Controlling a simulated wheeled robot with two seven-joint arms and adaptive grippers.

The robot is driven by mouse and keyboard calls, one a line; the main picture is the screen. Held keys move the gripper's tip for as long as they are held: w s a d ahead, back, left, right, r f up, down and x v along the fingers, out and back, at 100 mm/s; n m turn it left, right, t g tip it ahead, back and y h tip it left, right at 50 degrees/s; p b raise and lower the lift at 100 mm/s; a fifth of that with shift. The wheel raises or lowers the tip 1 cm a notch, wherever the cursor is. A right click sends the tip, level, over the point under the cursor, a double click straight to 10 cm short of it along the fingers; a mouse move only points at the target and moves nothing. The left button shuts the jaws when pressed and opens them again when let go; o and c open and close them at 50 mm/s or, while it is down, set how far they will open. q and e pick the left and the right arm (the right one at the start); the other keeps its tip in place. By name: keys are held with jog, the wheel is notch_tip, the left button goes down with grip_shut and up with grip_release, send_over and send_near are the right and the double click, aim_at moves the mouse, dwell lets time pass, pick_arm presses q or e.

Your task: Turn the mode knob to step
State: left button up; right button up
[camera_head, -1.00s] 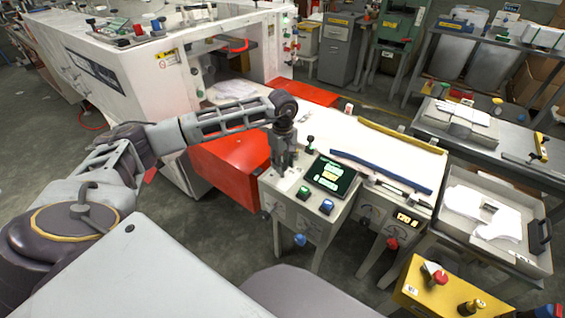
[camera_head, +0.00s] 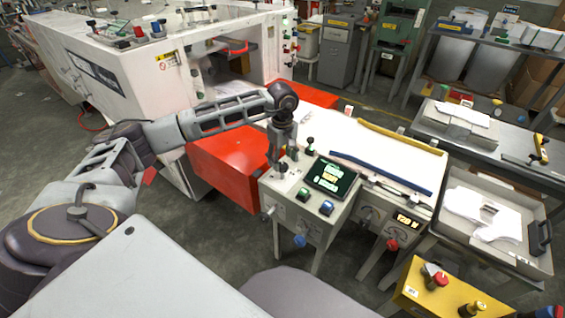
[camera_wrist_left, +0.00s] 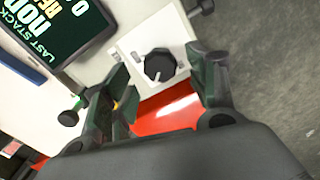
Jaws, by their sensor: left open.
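The mode knob (camera_wrist_left: 160,66) is a round black knob with a light pointer mark, on a white plate on top of the control box (camera_head: 316,220). In the left wrist view it lies between the fingertips of my left gripper (camera_wrist_left: 157,78), with gaps visible on both sides. In the head view my left gripper (camera_head: 283,170) points down over the left part of the box top and hides the knob. It is open and empty. The plate's markings are too small to read. My right gripper is out of view.
A lit display (camera_head: 331,176) stands right of the gripper, with a green button (camera_head: 303,194) and a blue button (camera_head: 327,208) in front. A small dark knob (camera_head: 310,142) is behind. A red cover (camera_head: 232,158) lies to the left.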

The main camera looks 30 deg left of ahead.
aim_at(283, 165)
pick_arm(q)
notch_tip(283, 165, up, 9)
jog(key=shift+r, duration=0.15)
dwell(0.4)
dwell(0.5)
